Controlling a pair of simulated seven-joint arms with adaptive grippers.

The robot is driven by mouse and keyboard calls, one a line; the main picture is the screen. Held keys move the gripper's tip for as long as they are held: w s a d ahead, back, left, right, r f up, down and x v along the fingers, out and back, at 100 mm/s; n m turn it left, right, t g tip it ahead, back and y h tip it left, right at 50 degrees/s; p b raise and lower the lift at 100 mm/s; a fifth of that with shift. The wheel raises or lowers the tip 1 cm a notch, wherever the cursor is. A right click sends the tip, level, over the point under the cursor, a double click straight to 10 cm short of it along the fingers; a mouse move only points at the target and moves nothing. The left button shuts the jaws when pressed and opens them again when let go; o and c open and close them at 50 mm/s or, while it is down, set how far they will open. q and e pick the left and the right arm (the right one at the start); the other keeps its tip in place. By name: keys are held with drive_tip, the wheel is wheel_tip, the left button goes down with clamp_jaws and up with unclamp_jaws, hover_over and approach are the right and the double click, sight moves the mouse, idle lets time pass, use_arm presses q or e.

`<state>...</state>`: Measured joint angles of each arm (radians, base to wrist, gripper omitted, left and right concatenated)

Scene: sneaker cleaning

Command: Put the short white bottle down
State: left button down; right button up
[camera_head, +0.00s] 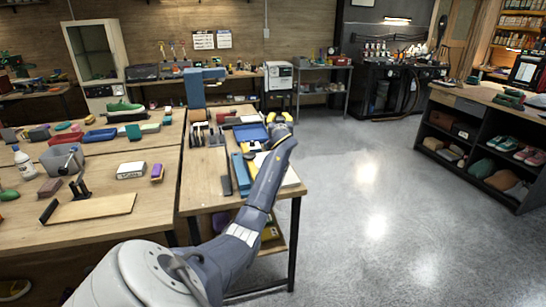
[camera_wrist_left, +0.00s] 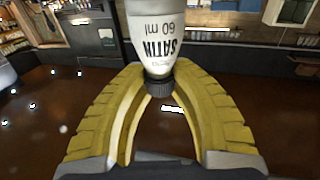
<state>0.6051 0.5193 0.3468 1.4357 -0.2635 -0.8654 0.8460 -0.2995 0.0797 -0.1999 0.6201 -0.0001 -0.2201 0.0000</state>
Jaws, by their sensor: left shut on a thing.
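My left gripper (camera_head: 276,118) has yellow fingers and is at the far right edge of the narrow bench, near a blue tray. In the left wrist view the left gripper (camera_wrist_left: 160,95) is shut on a short white bottle (camera_wrist_left: 157,38) marked "SATIN 60 ml". Its dark cap (camera_wrist_left: 160,87) sits between the fingertips, with the bottle's body toward the top of that picture. The top of the picture cuts off the body. In the head view I cannot make out the held bottle clearly. My right gripper is not in view.
The narrow bench (camera_head: 208,183) holds the blue tray (camera_head: 250,133) and a blue upright device (camera_head: 196,90). The wide left table (camera_head: 150,208) holds another white bottle (camera_head: 23,164), a grey bin (camera_head: 54,156) and a green shoe (camera_head: 122,107). Open floor lies to the right.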

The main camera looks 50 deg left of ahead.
use_arm(q)
wheel_tip(320, 180, down, 20)
drive_tip(key=shift+f, duration=0.25)
idle(0.6)
drive_tip(key=c, duration=1.3)
unclamp_jaws()
drive_tip(key=shift+a+f, duration=0.1)
drive_tip(key=shift+o, duration=0.3)
